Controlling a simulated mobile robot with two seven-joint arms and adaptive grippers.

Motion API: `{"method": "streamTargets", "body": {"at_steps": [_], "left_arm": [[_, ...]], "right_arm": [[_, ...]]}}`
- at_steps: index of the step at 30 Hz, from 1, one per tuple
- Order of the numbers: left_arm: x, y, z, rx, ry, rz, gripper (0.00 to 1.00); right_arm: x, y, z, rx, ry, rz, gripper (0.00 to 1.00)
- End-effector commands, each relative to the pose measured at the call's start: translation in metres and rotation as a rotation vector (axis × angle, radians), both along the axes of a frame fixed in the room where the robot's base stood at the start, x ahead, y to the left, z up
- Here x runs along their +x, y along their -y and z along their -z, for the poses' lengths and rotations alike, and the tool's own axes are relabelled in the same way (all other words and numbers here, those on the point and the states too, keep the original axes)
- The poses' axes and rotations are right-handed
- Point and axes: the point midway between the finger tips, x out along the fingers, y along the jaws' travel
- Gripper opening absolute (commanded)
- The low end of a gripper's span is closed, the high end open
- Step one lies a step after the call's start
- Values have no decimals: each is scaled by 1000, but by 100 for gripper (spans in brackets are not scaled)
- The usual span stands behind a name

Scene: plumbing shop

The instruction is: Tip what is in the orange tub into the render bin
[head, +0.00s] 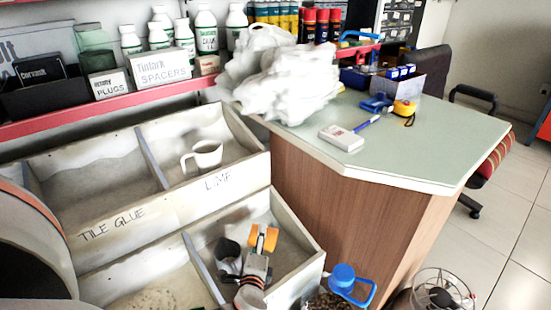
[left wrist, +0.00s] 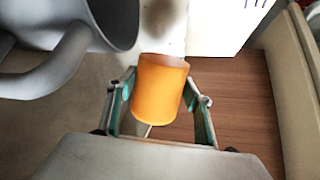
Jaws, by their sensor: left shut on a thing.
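The orange tub (head: 263,238) is between the fingers of my left gripper (head: 255,262), over the lower right bin compartment (head: 300,282) in the head view. In the left wrist view, the tub (left wrist: 158,90) is held between green-edged fingers of my left gripper (left wrist: 158,100), with its rim toward the top of the picture. Its contents cannot be made out. A dark grey mug (head: 229,258) is beside it; its handle shows in the left wrist view (left wrist: 40,70). The lower compartments' labels are out of view, so I cannot tell which is the render bin. My right gripper is not in view.
The upper compartments are marked TILE GLUE (head: 115,222) and LIME (head: 217,182); a white mug (head: 203,156) sits in the lime. A wood-sided counter (head: 430,150) stands right, with white plastic bags (head: 280,80).

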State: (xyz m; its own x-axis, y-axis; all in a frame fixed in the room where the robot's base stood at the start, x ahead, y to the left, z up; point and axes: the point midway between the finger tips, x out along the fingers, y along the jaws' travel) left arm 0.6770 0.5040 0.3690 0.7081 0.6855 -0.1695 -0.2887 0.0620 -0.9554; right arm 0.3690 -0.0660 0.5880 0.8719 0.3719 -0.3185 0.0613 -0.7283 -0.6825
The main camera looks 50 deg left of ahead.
Motion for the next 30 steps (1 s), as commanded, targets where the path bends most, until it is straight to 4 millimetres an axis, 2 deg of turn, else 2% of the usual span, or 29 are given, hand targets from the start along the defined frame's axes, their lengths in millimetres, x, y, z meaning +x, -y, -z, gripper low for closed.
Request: {"method": "streamTargets", "body": {"at_steps": [12, 30], "left_arm": [[1, 1, 7, 27, -24, 0, 28], [3, 3, 6, 58, -48, 1, 28]], "right_arm": [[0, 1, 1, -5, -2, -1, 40], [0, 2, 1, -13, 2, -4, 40]]}}
